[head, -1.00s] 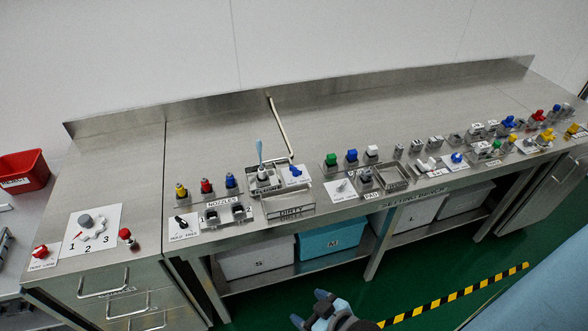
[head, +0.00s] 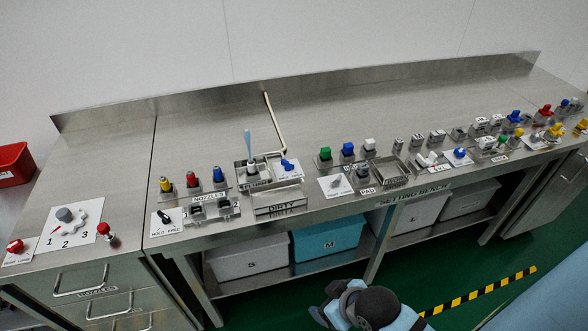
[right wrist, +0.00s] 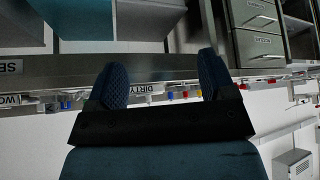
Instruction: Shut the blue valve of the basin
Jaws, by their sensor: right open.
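A small blue valve (head: 287,165) sits on a white plate beside a metal basin (head: 243,175), behind the box labelled DIRTY. A pale blue upright tool (head: 248,142) stands in the basin, and a cream-coloured pipe (head: 274,120) rises behind it. The valve's exact turn is too small to read. My right gripper (head: 324,301) is low in front of the bench, well apart from the valve. In the right wrist view its two dark fingers (right wrist: 162,72) are spread with nothing between them. My left gripper is out of view.
Another blue knob (head: 460,153) is on a white plate farther right. Yellow, red and blue nozzles (head: 192,181) stand left of the basin. Below the bench are a teal bin (head: 328,239) and grey bins (head: 246,260). The bench's back surface (head: 370,105) is clear.

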